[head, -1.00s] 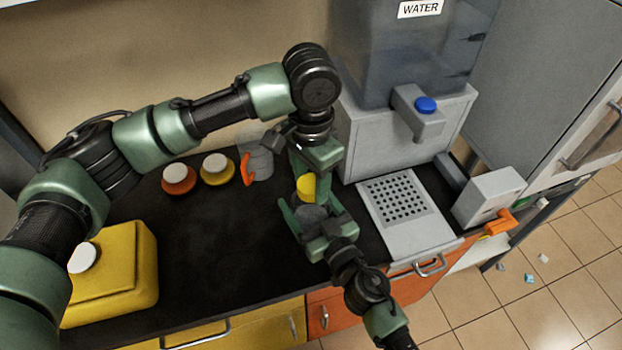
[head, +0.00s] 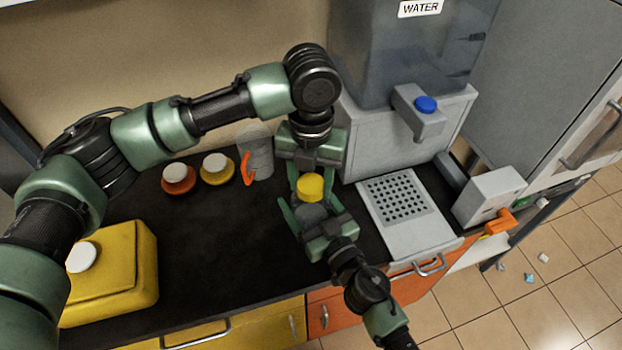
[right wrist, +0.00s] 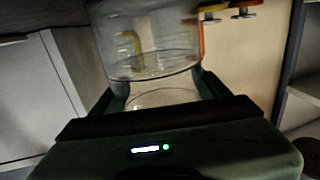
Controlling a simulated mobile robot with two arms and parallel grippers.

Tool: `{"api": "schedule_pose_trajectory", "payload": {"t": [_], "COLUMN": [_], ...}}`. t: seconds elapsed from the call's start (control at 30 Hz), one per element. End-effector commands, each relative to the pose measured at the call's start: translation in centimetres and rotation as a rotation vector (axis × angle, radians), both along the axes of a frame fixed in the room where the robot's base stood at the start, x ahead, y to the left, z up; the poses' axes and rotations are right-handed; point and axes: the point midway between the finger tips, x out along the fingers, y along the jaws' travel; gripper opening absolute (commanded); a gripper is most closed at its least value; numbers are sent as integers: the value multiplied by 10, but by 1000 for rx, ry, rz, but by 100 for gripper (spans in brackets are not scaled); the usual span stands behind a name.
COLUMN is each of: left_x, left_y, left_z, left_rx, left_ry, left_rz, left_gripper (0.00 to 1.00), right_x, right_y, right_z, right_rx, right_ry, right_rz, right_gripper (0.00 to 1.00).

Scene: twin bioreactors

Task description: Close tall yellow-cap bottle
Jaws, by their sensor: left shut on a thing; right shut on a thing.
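The yellow cap (head: 311,188) sits at the top of the bottle, between the fingers of my left gripper (head: 311,178), which reaches down from above and is shut on it. The clear, see-through bottle (right wrist: 148,58) stands between the fingers of my right gripper (head: 313,214), which is shut on its body from the front. In the head view the grippers hide most of the bottle. I cannot tell how tightly the cap is seated.
Behind to the left stand a container with an orange handle (head: 246,168), a yellow white-topped jar (head: 217,170) and an orange one (head: 178,180). A yellow canister (head: 120,275) is at the left. The water dispenser (head: 400,135) and its drip tray (head: 402,215) are at the right. The dark counter (head: 215,250) is clear mid-left.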

Motion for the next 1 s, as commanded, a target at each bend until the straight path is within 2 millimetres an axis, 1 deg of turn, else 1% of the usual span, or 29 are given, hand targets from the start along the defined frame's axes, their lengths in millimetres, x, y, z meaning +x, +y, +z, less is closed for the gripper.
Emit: {"api": "schedule_pose_trajectory", "payload": {"t": [0.03, 0.1, 0.17, 0.3, 0.33, 0.37, 0.4, 0.77, 0.87, 1.0], "left_x": [2, 2, 2, 2, 2, 2, 2, 1, 1, 1], "left_y": [1, 1, 1, 1, 0, 0, 0, 0, 0, -1], "left_z": [1, 1, 1, 1, 1, 1, 1, 2, 11, 36], "left_rx": [1, 0, 0, 0, 0, 0, -1, 0, -1, -2], "left_ry": [-5, -5, -5, -5, -5, -5, -4, -2, -4, -6], "left_rz": [-102, -235, -323, -308, -308, -307, -307, -307, -307, -307], "left_gripper": [0, 0, 0, 0, 53, 61, 72, 73, 73, 73], "right_x": [-1, -1, -1, -1, -1, -1, -1, 0, 0, 0], "right_y": [1, 1, 1, 1, 1, 1, 1, 1, 0, 0], "right_z": [1, 1, 1, 1, 1, 1, 1, 1, 1, 1], "right_rx": [0, 0, 0, 0, 0, 0, 0, 0, 0, 0], "right_ry": [-1, -1, -1, -1, -1, -1, -1, -1, -1, -1], "right_rz": [3, 3, 3, 3, 3, 3, 3, 1, 1, 1], "right_gripper": [0, 0, 0, 0, 0, 0, 0, 0, 0, 0]}}
